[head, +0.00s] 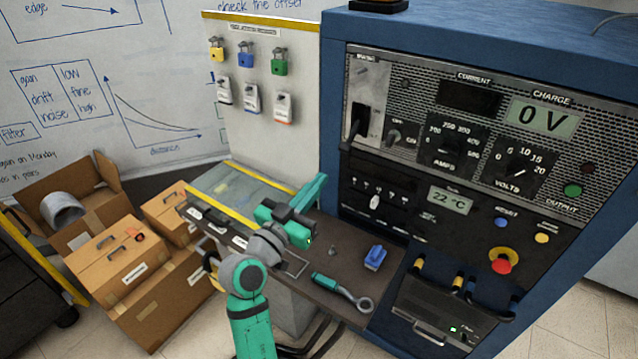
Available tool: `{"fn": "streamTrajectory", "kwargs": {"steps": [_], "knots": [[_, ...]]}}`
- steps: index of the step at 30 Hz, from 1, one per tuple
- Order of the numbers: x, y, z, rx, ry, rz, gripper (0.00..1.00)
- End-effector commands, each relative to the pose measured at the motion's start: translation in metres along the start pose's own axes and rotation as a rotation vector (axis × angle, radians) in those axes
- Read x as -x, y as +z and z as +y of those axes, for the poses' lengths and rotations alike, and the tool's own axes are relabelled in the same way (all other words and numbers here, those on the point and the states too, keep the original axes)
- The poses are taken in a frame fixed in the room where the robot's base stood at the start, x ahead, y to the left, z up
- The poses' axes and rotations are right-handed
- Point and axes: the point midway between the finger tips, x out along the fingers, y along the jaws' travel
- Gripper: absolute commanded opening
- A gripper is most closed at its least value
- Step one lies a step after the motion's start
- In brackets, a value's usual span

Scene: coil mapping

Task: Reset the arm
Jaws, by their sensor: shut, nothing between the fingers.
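My teal and grey arm rises from the bottom of the head view and reaches over the dark shelf in front of the blue cabinet. My gripper (314,187) is at its end, above the shelf's back part, shut and empty. The gripper appears clear of the blue cabinet (420,35) to its right. The arm and hand hide part of the shelf (325,262) beneath them.
On the shelf lie a teal-handled ring tool (342,292) and a blue block (375,257). A dark handled unit (445,305) juts from the cabinet's lower front. Padlocks and tags hang on the pale panel (300,125). Cardboard boxes (165,300) stand at the left.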

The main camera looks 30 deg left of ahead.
Motion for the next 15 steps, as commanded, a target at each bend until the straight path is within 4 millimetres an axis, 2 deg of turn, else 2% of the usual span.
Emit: {"fn": "streamTrajectory", "kwargs": {"steps": [7, 10, 13, 15], "knots": [[0.001, 0.0, -0.001, 0.0, -0.002, 0.0, 0.0], [0.0, 0.006, 0.004, 0.011, -0.005, -0.002, 0.0], [0.0, 0.026, 0.017, 0.044, -0.019, -0.013, 0.0], [0.003, 0.048, 0.03, 0.08, -0.04, -0.025, 0.0]]}}
